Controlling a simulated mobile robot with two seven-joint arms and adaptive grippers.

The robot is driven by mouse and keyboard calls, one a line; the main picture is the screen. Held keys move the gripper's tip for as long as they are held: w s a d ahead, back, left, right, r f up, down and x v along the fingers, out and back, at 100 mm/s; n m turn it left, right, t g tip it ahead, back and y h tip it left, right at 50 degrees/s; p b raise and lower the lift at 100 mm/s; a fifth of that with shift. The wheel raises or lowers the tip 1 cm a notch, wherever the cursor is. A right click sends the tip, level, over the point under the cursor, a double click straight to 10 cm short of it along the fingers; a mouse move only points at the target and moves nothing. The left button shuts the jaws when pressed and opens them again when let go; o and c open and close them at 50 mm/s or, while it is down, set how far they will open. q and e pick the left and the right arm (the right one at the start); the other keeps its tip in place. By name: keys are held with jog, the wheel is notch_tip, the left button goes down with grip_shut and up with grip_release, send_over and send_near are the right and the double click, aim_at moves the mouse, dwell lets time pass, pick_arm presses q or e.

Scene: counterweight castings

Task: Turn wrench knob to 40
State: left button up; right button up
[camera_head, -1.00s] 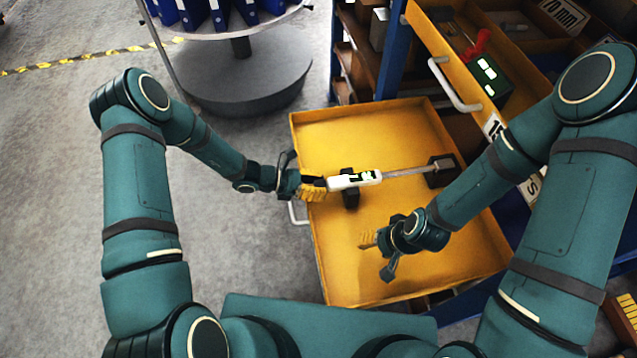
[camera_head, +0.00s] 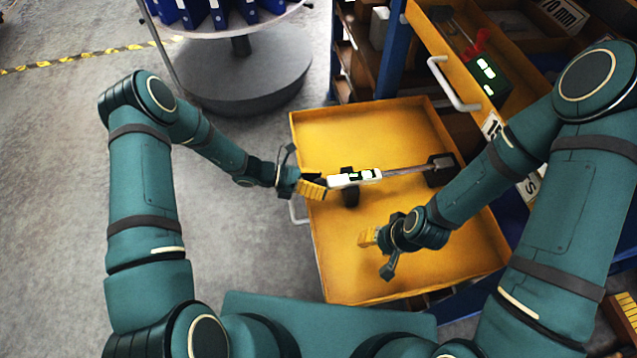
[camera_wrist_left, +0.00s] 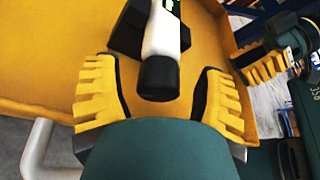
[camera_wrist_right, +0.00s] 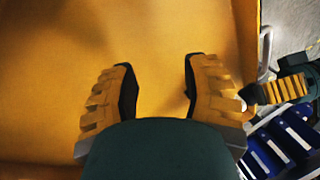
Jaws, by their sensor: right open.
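The torque wrench (camera_head: 340,181) lies across the yellow drawer, with a white handle, a small display and a metal shaft. Its shaft ends at a black block (camera_head: 440,170), and another black support (camera_head: 350,198) is under the handle. The black end knob (camera_wrist_left: 159,80) shows in the left wrist view. My left gripper (camera_head: 312,178) is at this handle end, its fingers spread on both sides of the knob with gaps visible. The display's number is too small to read. My right gripper (camera_head: 377,254) is open and empty over the drawer floor, nearer me than the wrench.
The yellow drawer (camera_head: 335,270) has raised walls around the wrench. An upper drawer with a handle (camera_head: 455,86) holds a dark green device (camera_head: 488,78) at the upper right. A round stand (camera_head: 245,80) with blue bins is behind. Grey floor is clear on the left.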

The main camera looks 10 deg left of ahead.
pick_arm(q)
jog(key=shift+a, duration=0.1)
jog(key=w+v, duration=0.1)
jog(key=v, duration=0.6)
jog(key=shift+s+a, duration=0.2)
jog(key=shift+s, duration=0.35)
jog(key=shift+r, duration=0.1)
